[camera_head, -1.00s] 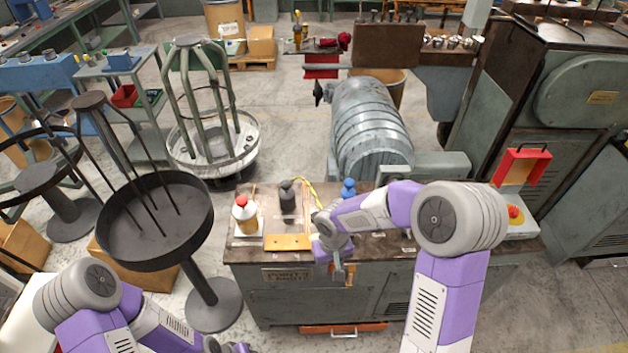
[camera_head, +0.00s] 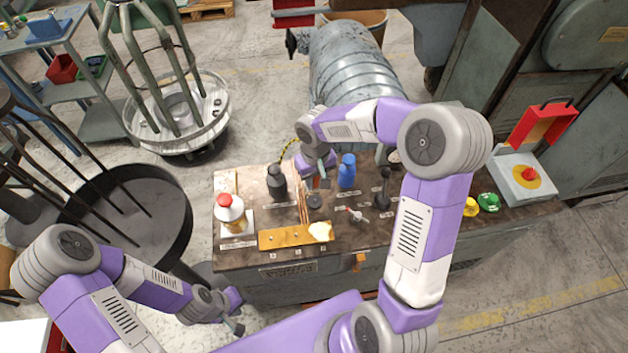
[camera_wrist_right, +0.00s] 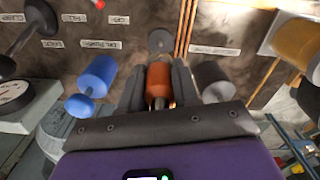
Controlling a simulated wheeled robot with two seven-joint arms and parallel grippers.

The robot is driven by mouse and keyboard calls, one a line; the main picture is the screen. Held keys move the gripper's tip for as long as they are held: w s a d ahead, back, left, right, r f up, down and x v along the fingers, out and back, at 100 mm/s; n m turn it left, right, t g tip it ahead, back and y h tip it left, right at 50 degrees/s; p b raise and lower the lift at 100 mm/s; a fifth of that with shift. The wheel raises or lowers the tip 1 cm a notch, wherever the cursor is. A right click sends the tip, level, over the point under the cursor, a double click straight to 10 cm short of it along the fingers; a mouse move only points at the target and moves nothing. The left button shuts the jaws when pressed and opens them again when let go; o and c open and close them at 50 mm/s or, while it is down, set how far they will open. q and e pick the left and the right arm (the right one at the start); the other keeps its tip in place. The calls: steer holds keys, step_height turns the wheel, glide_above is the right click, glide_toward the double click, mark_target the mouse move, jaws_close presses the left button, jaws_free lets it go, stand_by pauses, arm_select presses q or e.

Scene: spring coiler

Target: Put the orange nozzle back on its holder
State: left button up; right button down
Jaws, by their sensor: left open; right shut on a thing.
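My right gripper (camera_head: 321,181) is over the bench top, between the grey bottle and the blue bottle. In the right wrist view its fingers are shut on the orange nozzle (camera_wrist_right: 158,82), a short orange cylinder. A small dark round base (camera_wrist_right: 160,40) lies just beyond the nozzle; it also shows on the bench in the head view (camera_head: 315,201). It may be the holder, and nothing stands on it. The nozzle looks apart from it, but its height is unclear. My left gripper (camera_head: 236,318) is open and empty, low in front of the bench.
A blue bottle (camera_head: 347,172) and a grey bottle (camera_head: 277,184) stand close on either side. Copper rods (camera_head: 304,203) lie beside the dark base.

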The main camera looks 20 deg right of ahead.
steer(key=shift+w+f+b, duration=0.15)
steer(key=shift+f+b, duration=2.05)
steer(key=shift+f, duration=0.75)
steer(key=shift+f+b, duration=0.5)
steer(key=shift+f, duration=0.1)
steer(key=c, duration=0.7)
jaws_free()
steer(key=shift+c, duration=0.2)
step_height(320, 180, up, 8)
steer(key=p, duration=0.2)
steer(key=shift+r+p, duration=0.1)
steer(key=shift+p, duration=0.2)
step_height(320, 180, up, 12)
steer(key=p, duration=1)
steer(key=shift+r, duration=0.25)
